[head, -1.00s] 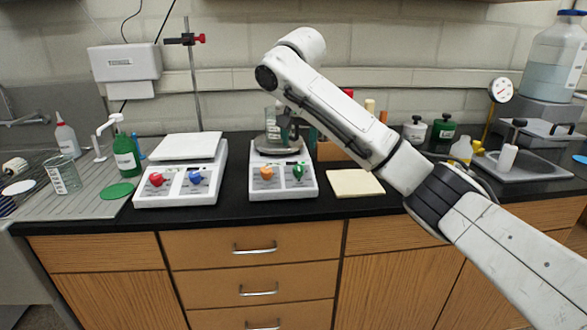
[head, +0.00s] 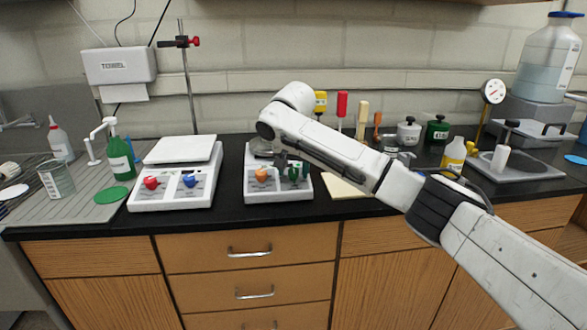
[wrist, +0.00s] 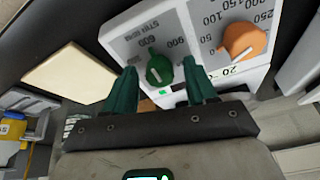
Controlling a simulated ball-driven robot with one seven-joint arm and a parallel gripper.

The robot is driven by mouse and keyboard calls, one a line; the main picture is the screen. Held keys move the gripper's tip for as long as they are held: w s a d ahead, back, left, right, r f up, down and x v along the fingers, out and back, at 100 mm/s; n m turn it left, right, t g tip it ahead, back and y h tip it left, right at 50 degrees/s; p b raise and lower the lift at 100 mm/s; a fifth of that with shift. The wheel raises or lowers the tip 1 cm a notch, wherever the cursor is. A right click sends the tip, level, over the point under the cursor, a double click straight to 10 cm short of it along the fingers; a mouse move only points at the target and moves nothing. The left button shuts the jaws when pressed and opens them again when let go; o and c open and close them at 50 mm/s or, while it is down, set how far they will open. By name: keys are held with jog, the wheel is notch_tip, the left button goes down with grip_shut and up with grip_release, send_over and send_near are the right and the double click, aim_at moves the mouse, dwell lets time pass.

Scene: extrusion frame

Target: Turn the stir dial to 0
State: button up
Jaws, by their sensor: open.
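The green stir dial (wrist: 158,70) sits on the sloped front panel of a white hotplate stirrer (wrist: 125,42), beside printed numbers and stir lettering. A white mark shows on its lower part in the wrist view; I cannot tell the exact setting. My gripper (wrist: 159,67) is open, its two green fingers on either side of the stir dial with gaps visible. In the head view my gripper (head: 293,171) is low over the right half of the stirrer's panel (head: 283,190) and partly hides the dial there.
A second white device (head: 172,190) with red and blue dials stands left. A pale square pad (head: 343,188) lies right. Bottles and tools stand behind my arm.

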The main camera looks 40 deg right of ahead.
grip_shut()
dwell(0.4)
